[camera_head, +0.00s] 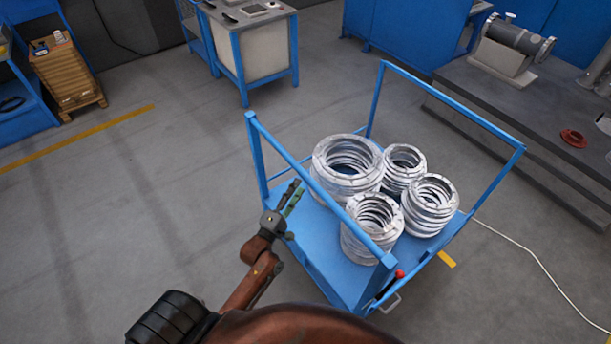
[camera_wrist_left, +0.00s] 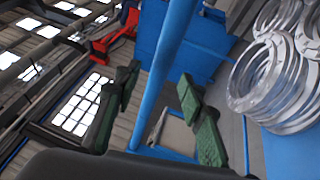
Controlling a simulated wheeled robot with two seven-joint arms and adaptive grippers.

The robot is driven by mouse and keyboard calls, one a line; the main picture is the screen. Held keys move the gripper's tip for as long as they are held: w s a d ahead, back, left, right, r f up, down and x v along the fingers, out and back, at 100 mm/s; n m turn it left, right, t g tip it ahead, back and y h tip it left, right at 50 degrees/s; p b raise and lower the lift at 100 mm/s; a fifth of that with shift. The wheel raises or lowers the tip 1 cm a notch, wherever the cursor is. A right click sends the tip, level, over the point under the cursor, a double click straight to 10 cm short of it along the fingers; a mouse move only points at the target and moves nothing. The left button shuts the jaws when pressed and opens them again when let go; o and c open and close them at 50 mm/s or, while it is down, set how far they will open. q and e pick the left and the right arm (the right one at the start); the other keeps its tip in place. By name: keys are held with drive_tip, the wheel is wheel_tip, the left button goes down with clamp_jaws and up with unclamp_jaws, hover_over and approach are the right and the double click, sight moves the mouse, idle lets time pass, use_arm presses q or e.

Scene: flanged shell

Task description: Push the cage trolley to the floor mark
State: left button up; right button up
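The blue cage trolley (camera_head: 330,250) stands on the grey floor, with several stacks of silvery flanged rings (camera_head: 347,165) on its deck. My left gripper (camera_head: 292,197) is just beside the trolley's near-left top rail (camera_head: 318,188). In the left wrist view its two green-padded fingers (camera_wrist_left: 160,112) are apart, and the blue rail (camera_wrist_left: 165,60) runs through the gap between them in the picture. I cannot tell whether they touch it. A short yellow mark (camera_head: 447,259) shows on the floor at the trolley's right side, partly hidden. My right gripper is not in view.
A blue-framed workbench (camera_head: 265,55) stands behind the trolley. A grey raised platform (camera_head: 500,100) lies at the right. A white cable (camera_head: 540,262) crosses the floor at right. A yellow line (camera_head: 80,137) and a loaded pallet (camera_head: 68,72) are at left. Floor at left is clear.

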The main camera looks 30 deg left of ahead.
sight(306, 176)
use_arm(q)
drive_tip(key=w, duration=0.4)
drive_tip(key=w+r, duration=0.1)
drive_tip(key=w, duration=0.1)
drive_tip(key=shift+w, duration=0.3)
drive_tip(key=shift+c, duration=0.4)
clamp_jaws()
